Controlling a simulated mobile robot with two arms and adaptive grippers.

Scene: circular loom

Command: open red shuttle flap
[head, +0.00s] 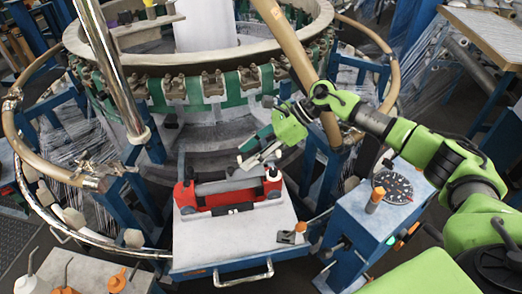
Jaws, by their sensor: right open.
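The red shuttle (227,193) sits on a pale tray-like platform (235,241) in front of the circular loom. It has red ends, a grey bar along its top and a dark piece on its front face. I cannot tell which part is the flap or how it stands. My right gripper (247,161) is open, just above and behind the right end of the shuttle. It looks empty, and I cannot tell whether a fingertip touches the shuttle. My left gripper is not in view.
The loom ring (190,62) rises behind the shuttle. A chrome post (108,62) stands at left and a brown tube slants down at right. A blue cabinet with a dial (393,187) stands right of the platform. Squeeze bottles (117,279) stand at lower left.

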